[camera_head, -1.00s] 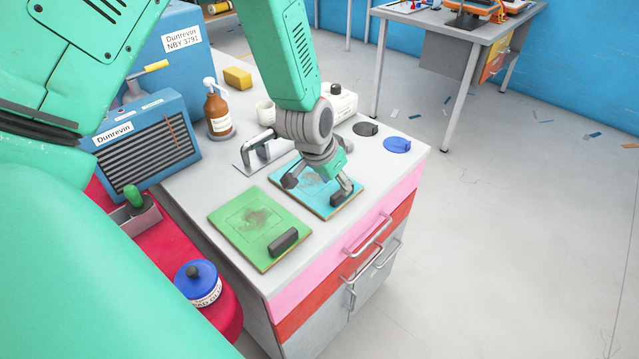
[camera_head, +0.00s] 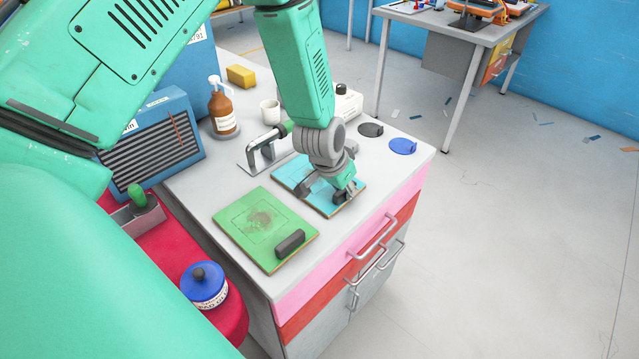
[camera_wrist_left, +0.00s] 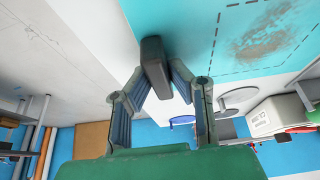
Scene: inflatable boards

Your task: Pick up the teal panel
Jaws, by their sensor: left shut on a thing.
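The teal panel (camera_head: 288,177) lies on the grey cabinet top, beside the green panel. In the wrist view its teal face (camera_wrist_left: 195,25) shows a dashed outline and a brown smudge. A dark block handle (camera_wrist_left: 154,62) stands up from the panel near its edge. My left gripper (camera_head: 343,193) is over the panel's near right part, and its fingers hide some of it. In the wrist view the two fingers of my left gripper (camera_wrist_left: 158,75) are closed on the handle from both sides. My right gripper is not in view.
The green panel (camera_head: 258,222) with its own dark handle lies close at the left. A bent metal handle (camera_head: 262,146), a brown pump bottle (camera_head: 222,108), a white mug (camera_head: 270,110) and black (camera_head: 368,130) and blue discs (camera_head: 403,147) surround the space. The cabinet's right edge is near.

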